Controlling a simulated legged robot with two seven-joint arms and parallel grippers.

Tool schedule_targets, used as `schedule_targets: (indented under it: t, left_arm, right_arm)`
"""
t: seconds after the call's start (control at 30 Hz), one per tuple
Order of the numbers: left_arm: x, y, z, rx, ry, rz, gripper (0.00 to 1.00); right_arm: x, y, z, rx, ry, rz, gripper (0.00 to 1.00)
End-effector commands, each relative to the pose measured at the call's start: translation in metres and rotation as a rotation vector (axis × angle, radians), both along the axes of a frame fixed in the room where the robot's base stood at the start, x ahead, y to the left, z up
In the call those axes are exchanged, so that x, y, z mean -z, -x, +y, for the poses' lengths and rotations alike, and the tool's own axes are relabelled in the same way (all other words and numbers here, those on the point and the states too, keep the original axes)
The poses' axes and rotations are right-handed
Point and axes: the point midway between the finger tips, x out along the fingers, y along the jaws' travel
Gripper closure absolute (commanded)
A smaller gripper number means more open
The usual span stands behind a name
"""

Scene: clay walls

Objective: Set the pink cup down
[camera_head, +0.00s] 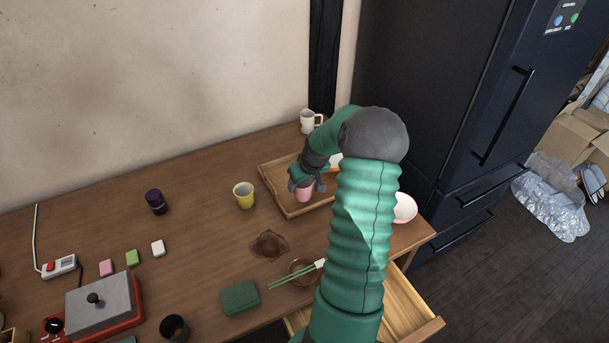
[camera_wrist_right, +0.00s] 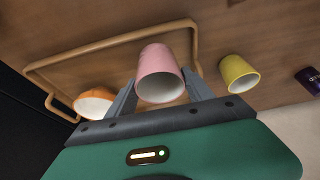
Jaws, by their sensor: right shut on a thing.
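The pink cup (camera_head: 304,193) is at the wooden tray (camera_head: 273,197), near its front part in the head view. My right gripper (camera_head: 302,182) is shut on the cup. In the right wrist view the pink cup (camera_wrist_right: 159,72) sits between the two grey fingers, with its open mouth facing the camera. The tray's rim (camera_wrist_right: 112,41) runs behind it. I cannot tell whether the cup's base touches the tray. My left gripper is not in view.
An orange bowl (camera_wrist_right: 94,103) is beside the pink cup. A yellow cup (camera_head: 244,195) stands left of the tray, a white mug (camera_head: 308,121) behind it, and a pale bowl (camera_head: 405,207) to the right. An open drawer (camera_head: 408,310) juts out in front.

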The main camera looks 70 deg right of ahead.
Motion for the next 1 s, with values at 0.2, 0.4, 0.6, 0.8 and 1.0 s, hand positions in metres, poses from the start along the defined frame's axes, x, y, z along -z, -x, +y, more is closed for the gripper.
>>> schedule_targets:
  t: [0.2,0.4,0.6,0.8,1.0]
  left_arm:
    - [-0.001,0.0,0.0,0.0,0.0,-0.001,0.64]
    - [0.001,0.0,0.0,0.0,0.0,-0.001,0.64]
    - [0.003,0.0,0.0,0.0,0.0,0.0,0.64]
    - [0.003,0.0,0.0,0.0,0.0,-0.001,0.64]
    - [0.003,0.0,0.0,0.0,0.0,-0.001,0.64]
  right_arm:
    - [0.006,-0.027,-0.055,0.001,-0.001,-0.001,0.85]
    - [0.015,-0.031,-0.065,0.002,-0.002,0.001,0.85]
    - [0.041,-0.031,-0.065,0.001,0.0,0.0,0.85]
    - [0.042,-0.031,-0.067,0.001,0.0,0.0,0.85]
    - [0.042,-0.031,-0.066,0.001,0.0,0.0,0.18]
